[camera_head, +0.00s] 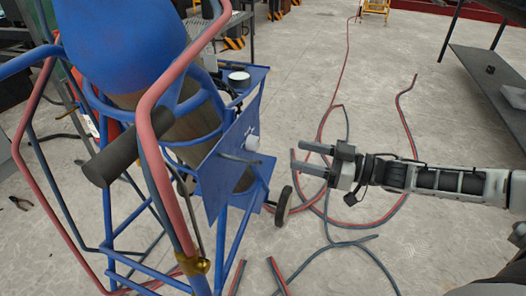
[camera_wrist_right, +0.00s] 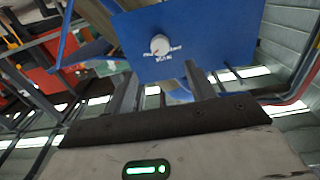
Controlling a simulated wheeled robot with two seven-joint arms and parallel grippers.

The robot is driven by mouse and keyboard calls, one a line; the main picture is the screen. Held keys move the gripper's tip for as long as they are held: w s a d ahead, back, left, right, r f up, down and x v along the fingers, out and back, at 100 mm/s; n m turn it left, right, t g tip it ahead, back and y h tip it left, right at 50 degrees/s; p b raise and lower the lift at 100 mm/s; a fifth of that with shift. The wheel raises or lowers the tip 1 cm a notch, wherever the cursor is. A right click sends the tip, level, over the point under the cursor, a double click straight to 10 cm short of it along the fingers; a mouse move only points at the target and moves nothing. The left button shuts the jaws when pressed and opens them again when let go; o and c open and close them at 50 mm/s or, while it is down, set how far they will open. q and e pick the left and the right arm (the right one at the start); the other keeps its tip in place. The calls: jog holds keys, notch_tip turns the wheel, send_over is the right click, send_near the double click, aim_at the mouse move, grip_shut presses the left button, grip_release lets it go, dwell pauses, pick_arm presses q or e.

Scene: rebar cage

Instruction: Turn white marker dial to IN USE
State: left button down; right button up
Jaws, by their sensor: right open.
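The white dial (camera_head: 252,142) sits on the right-facing side of a blue panel (camera_head: 226,165) on the blue cart. In the right wrist view the dial (camera_wrist_right: 160,45) faces me, with small white lettering to its left, right and below. The lettering is too small to read surely, and I cannot tell where its marker points. My right gripper (camera_head: 303,157) is open and empty, to the right of the dial and apart from it. Its two fingers (camera_wrist_right: 163,72) show below the dial in the wrist view. My left gripper is not in view.
The cart carries a large blue cylinder (camera_head: 122,40), with a red hose (camera_head: 150,110) and a dark handle (camera_head: 110,160) in front. A white-topped round part (camera_head: 238,78) sits on its shelf. Red and dark hoses (camera_head: 325,190) lie on the floor. A metal table (camera_head: 490,80) stands at right.

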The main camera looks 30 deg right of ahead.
aim_at(257, 145)
jog(key=b+x, duration=0.1)
jog(key=x, duration=0.8)
jog(key=shift+b, duration=0.35)
jog(key=shift+w+a, duration=0.45)
jog(key=shift+w, duration=0.1)
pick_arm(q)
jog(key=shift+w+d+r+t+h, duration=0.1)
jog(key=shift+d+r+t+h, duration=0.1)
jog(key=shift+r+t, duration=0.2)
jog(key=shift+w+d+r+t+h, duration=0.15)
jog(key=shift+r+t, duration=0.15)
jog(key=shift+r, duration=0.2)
pick_arm(e)
jog(key=shift+c, duration=0.3)
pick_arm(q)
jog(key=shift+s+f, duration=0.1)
pick_arm(e)
jog(key=c, duration=0.9)
